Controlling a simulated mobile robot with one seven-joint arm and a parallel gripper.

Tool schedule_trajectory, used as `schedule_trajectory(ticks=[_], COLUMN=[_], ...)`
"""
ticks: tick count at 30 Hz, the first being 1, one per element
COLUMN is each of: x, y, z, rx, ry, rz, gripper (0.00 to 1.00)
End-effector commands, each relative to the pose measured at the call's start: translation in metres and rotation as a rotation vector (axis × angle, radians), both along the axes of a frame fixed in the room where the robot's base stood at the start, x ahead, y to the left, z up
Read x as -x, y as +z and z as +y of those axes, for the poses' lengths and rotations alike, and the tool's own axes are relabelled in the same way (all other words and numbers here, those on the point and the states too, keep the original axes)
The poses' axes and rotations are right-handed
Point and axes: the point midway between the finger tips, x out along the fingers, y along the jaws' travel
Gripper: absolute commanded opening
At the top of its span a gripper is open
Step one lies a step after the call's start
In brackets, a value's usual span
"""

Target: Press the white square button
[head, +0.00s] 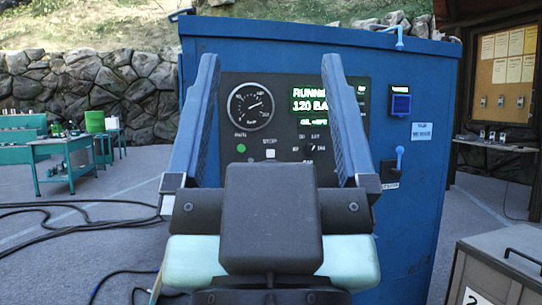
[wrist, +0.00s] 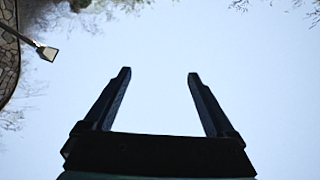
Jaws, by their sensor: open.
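The white square button (head: 270,154) sits on the dark control panel of the blue cabinet (head: 420,190), just under the small "STOP" label. In the head view it shows between my gripper's fingers, just above the dark gripper body. My gripper (head: 270,70) is open and empty, its two blue-faced fingers spread wide and pointing up in front of the panel. In the wrist view the gripper (wrist: 160,75) has only sky between its fingers, and the button does not show. How far the gripper is from the panel is hard to tell.
A green button (head: 241,148) is left of the white one. A round gauge (head: 251,106) and a lit green display (head: 312,100) are above. A blue lever (head: 399,158) is at the right. Black cables (head: 75,222) lie on the ground at left. A grey case (head: 495,270) stands at lower right.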

Motion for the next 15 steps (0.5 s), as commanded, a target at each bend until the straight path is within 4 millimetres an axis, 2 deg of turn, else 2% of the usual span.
schedule_trajectory(ticks=[1, 5, 8, 14, 15], x=[0.0, 0.0, 0.0, 0.0, 0.0], y=[0.001, 0.013, 0.031, 0.089, 0.103], z=[0.0, 0.0, 0.0, 0.0, 0.0], rx=[0.0, 0.0, 0.0, 0.001, 0.001], ry=[0.0, 0.0, 0.0, 0.001, 0.001], rz=[0.0, 0.0, 0.0, 0.0, 0.0], gripper=[0.79, 0.56, 0.38, 0.02, 0.0])
